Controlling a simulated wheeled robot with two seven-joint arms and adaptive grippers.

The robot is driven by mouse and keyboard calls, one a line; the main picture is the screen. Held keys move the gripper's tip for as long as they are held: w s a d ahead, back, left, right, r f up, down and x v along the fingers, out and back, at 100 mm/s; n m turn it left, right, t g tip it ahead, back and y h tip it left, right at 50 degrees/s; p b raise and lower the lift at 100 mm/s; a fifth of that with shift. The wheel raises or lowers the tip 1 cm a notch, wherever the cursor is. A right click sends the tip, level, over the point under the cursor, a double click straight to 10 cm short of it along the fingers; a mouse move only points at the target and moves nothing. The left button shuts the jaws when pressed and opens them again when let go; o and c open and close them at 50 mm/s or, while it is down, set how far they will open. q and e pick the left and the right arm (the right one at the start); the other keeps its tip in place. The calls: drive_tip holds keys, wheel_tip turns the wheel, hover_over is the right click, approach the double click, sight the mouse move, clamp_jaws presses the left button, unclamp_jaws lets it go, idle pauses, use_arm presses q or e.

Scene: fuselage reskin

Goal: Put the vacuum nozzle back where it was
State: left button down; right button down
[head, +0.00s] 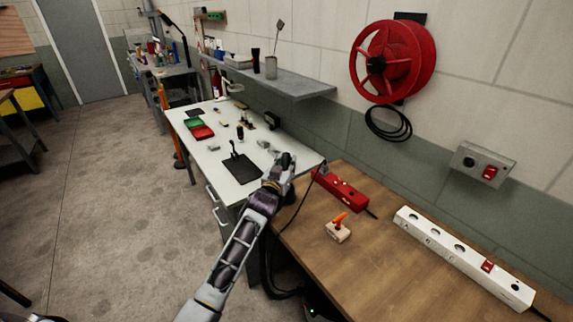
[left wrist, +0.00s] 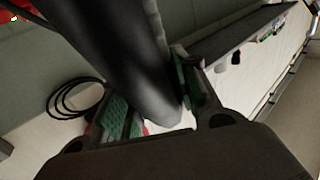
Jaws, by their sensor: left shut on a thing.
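My left gripper (head: 279,174) reaches in over the near right corner of the white-topped bench, next to the wooden bench. It is shut on a dark round tube, which I take to be the vacuum nozzle (left wrist: 125,50). In the left wrist view the tube runs between the green finger pads of the gripper (left wrist: 155,108). In the head view the nozzle is mostly hidden by the gripper, with only a small dark part showing. My right gripper is not in view.
The wooden bench (head: 390,270) bears a red power block (head: 342,189), a small orange-handled item (head: 339,228) and a white socket strip (head: 462,258). The white bench (head: 210,160) holds a black plate (head: 240,167) and small parts. A red hose reel (head: 392,61) hangs on the wall.

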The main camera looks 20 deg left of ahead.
use_arm(q)
drive_tip(key=shift+f, duration=0.1)
drive_tip(key=c, duration=1.1)
unclamp_jaws()
drive_tip(key=shift+s+a+b, duration=0.2)
drive_tip(key=shift+s+b, duration=0.25)
drive_tip(key=shift+s, duration=5.55)
